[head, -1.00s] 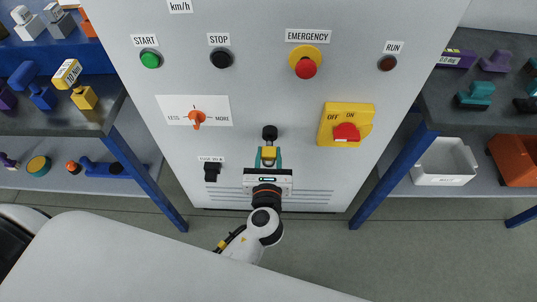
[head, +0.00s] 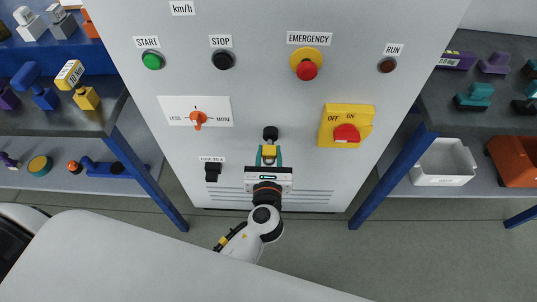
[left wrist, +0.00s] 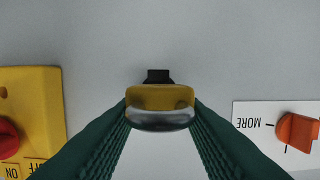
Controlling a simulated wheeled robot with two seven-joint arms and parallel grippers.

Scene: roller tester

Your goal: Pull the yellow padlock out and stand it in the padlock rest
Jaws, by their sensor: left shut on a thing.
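My left gripper (head: 268,158) is in front of the grey cabinet, low in the middle. Its green fingers are shut on the yellow padlock (head: 269,151). In the left wrist view the padlock's yellow body (left wrist: 160,97) sits between the two fingertips, with a rounded silver part toward the camera. A small black fitting (left wrist: 158,76) on the panel shows just beyond the padlock; I cannot tell whether they touch. I cannot make out the padlock rest for certain. My right gripper is not in view.
The cabinet carries a black knob (head: 270,133) just above the gripper, a black fuse piece (head: 212,172) to its left and a yellow switch plate with a red knob (head: 346,133) to its right. Shelves flank the cabinet; a white bin (head: 443,162) stands on the right one.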

